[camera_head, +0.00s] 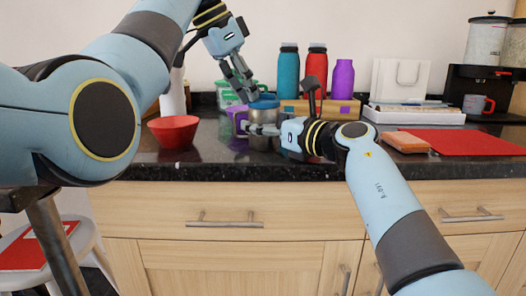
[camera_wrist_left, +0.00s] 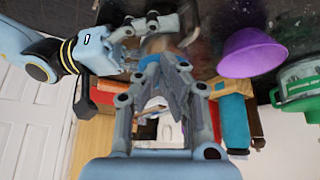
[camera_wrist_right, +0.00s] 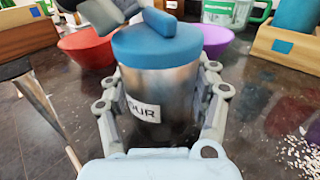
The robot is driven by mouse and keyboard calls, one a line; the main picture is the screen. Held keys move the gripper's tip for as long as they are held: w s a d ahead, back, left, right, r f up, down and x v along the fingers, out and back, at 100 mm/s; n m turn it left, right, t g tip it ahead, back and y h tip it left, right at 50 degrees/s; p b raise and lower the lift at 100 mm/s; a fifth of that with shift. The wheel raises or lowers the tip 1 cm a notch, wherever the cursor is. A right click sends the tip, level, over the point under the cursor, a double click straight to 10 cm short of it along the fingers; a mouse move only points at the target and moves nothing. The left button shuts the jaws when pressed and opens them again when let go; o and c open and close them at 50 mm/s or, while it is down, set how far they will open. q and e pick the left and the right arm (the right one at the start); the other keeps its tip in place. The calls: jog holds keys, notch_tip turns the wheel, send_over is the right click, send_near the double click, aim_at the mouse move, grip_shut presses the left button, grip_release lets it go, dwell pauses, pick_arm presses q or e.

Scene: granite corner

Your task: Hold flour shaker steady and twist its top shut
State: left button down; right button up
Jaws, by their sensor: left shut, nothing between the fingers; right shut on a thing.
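The flour shaker is a metal can (camera_wrist_right: 165,90) with a blue top (camera_wrist_right: 158,42) and a white label partly reading "OUR". It stands upright on the dark counter, and in the head view its body (camera_head: 262,118) is partly covered by my right gripper (camera_head: 262,130). My right gripper (camera_wrist_right: 160,112) is shut around the can's body, one finger on each side. My left gripper (camera_head: 246,94) points down from above, just over the blue top (camera_head: 264,103), with nothing between its fingers. In the left wrist view the left gripper (camera_wrist_left: 160,70) hides much of the shaker.
A red bowl (camera_head: 174,131) stands left of the shaker, and a purple bowl (camera_head: 238,118) is close behind it. Bottles (camera_head: 316,70), a wooden box and a green-lidded container (camera_head: 228,92) stand at the back. A red mat (camera_head: 460,141) lies right. White crumbs (camera_wrist_right: 298,152) lie on the counter.

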pick_arm(q)
notch_tip(320, 180, up, 6)
jog(key=shift+s+a, duration=0.25)
jog(key=shift+a, duration=0.05)
dwell(0.6)
pick_arm(e)
jog(key=o, duration=1.4)
